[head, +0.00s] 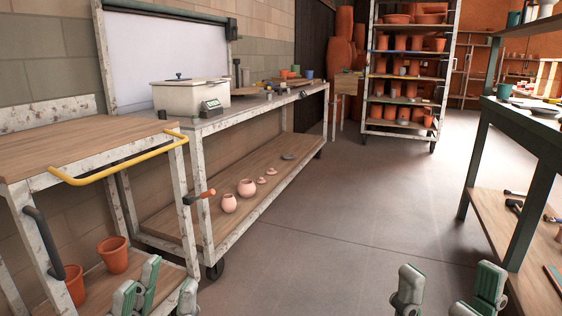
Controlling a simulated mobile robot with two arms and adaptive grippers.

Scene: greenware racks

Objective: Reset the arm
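My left gripper (158,292) shows at the bottom left edge, its green and grey fingers pointing up and standing apart. It looks open, with nothing seen between the fingers. It overlaps the lower shelf of the near cart in the picture. My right gripper (448,290) shows at the bottom right of centre, over the grey floor. Its fingers are spread wide and it looks empty. The wrists and most of both arms are below the frame.
A wood-topped cart (85,146) with a yellow handle (120,166) stands at left, terracotta pots (113,256) below. Behind it is a long bench (270,97) with a white bin (190,98). A pottery rack (444,75) stands at back. A dark-green table (530,125) is at right. The middle floor is clear.

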